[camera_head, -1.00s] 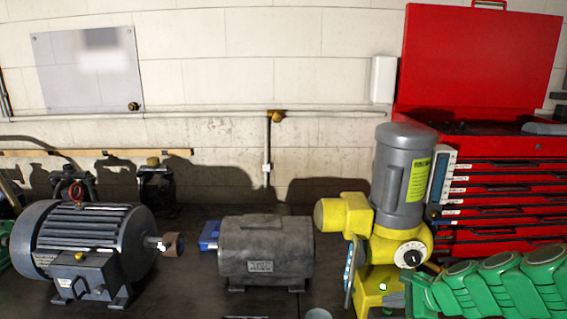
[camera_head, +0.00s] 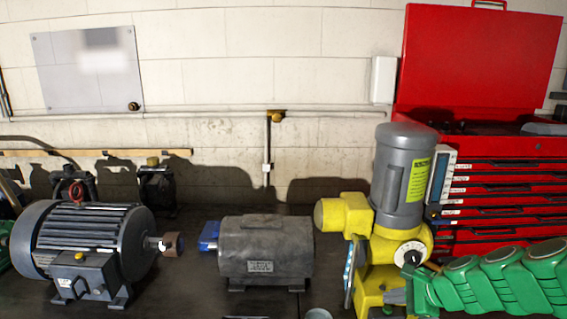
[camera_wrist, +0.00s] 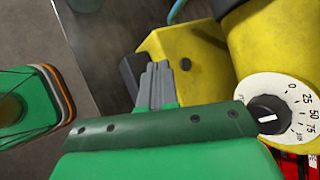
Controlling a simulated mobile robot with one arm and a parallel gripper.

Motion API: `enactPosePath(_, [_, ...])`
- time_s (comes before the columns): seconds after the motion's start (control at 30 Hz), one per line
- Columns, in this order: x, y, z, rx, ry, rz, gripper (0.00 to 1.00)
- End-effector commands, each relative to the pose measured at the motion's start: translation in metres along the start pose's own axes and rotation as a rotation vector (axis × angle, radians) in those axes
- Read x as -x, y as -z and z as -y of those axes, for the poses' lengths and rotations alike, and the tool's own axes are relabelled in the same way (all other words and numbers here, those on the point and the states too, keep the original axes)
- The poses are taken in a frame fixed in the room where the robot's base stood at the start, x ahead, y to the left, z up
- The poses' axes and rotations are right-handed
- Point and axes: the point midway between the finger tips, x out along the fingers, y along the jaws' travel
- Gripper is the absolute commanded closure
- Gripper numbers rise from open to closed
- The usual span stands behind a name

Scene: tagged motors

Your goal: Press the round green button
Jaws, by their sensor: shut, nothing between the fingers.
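The round green button is not seen in either view now; the fingers may hide it. A yellow housing (camera_head: 371,281) stands under the grey upright motor (camera_head: 400,180); it also shows in the wrist view (camera_wrist: 205,45). My gripper (camera_head: 391,297) is shut and empty, reaching in from the right, its grey fingertips in front of the housing's lower part.
A white numbered dial (camera_head: 412,254) sits just above my gripper and shows in the wrist view (camera_wrist: 283,105). A dark grey motor (camera_head: 265,250) and a finned motor (camera_head: 85,245) stand to the left. A red tool chest (camera_head: 505,185) stands behind right. Bare bench (camera_head: 190,290) lies between the motors.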

Motion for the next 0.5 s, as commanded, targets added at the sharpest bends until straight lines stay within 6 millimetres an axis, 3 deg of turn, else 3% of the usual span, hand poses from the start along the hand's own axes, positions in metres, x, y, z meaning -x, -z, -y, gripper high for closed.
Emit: enactPosePath(0.5, [0.0049,-0.0031,0.0041,0.0,0.002,-0.002,1.0])
